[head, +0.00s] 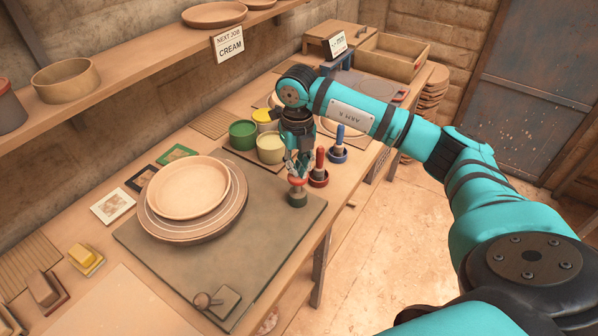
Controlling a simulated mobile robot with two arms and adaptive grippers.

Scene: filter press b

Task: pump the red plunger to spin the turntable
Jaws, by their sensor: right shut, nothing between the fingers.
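The red plunger (297,181) has a red top and a dark green base and stands upright at the board's right edge. My right gripper (297,172) points down right over the plunger's red top. It is shut, with nothing held. I cannot tell whether the fingertips touch the top. My left gripper is not in view.
A red-handled tool (319,166) and a blue-handled tool (338,144) stand in cups close right of my gripper. Green (242,134) and cream (270,148) pots stand behind it. A shelf (140,70) overhangs the back.

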